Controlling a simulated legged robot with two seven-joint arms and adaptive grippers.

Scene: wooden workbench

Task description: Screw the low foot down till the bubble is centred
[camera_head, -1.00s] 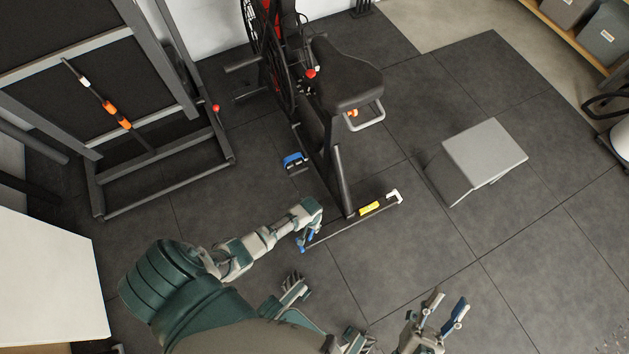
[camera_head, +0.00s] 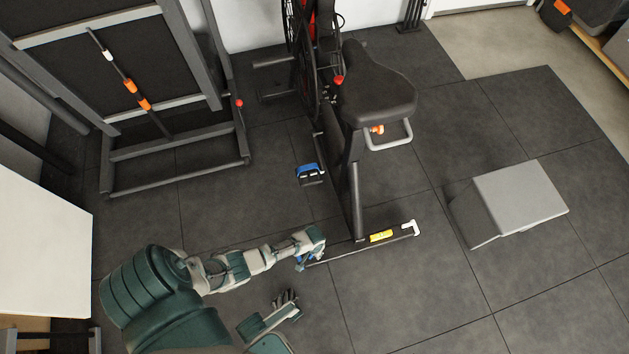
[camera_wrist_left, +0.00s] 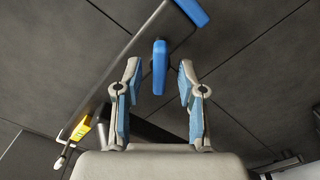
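The exercise bike's floor bar (camera_head: 345,253) carries a yellow level (camera_head: 381,236) and a white end piece (camera_head: 413,229). The bubble is too small to read. My left gripper (camera_head: 306,260) is at the bar's left end, partly hiding it. In the left wrist view, my left gripper (camera_wrist_left: 159,80) is open. A narrow blue piece (camera_wrist_left: 160,55), seemingly the foot's grip, stands between its fingertips with a gap on both sides. A blue cap (camera_wrist_left: 191,11) is on the bar's end, and the yellow level (camera_wrist_left: 80,130) shows at left.
The bike seat (camera_head: 376,92) and a blue pedal (camera_head: 310,174) are above and behind the bar. A grey wedge box (camera_head: 518,195) stands right. A dark metal frame (camera_head: 175,180) stands left, beside a white surface (camera_head: 40,245).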

